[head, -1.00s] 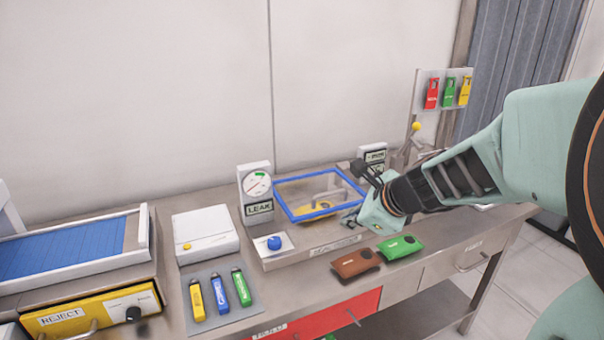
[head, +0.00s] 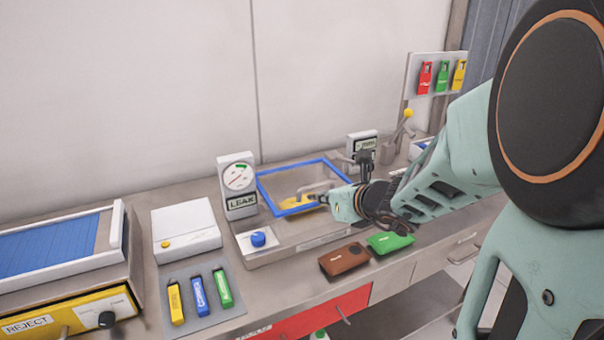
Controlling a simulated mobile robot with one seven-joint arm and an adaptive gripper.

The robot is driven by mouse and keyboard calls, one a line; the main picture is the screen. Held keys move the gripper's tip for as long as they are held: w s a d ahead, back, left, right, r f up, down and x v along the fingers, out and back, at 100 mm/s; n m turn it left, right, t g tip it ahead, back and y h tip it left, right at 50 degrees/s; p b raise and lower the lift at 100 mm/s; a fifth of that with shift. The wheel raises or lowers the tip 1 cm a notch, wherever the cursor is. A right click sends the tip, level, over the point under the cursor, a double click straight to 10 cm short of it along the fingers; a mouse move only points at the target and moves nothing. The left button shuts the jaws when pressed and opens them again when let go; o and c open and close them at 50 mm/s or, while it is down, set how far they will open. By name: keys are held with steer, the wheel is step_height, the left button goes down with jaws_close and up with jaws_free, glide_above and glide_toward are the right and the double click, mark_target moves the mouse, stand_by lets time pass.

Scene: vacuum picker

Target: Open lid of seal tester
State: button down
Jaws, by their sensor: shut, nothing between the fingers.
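The seal tester (head: 268,250) stands on the bench in the middle of the head view. Its blue-framed clear lid (head: 262,192) looks closed over the chamber, and a yellow item (head: 296,202) shows through it. A grey handle (head: 318,187) is on the lid, partly behind my gripper. The leak gauge (head: 238,180) stands at the tester's left, and a blue knob (head: 258,239) is at its front left. My gripper (head: 328,200) is at the lid's right front side, near the handle. Its fingers are mostly hidden; I cannot tell whether they touch the handle.
A brown pouch (head: 344,261) and a green pouch (head: 390,242) lie in front of my gripper. A white box (head: 186,228) and a mat with coloured tubes (head: 212,315) are at left. A small display (head: 361,144) and a yellow-knobbed lever (head: 408,113) stand behind my arm.

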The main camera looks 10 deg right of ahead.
mark_target(306, 195)
steer(key=b+x, duration=0.1)
steer(key=x, duration=0.5)
steer(key=shift+w+f, duration=0.1)
steer(key=shift+w+a+f, duration=0.15)
steer(key=shift+w+f, duration=0.05)
steer(key=shift+w, duration=0.15)
steer(key=shift+r, duration=0.2)
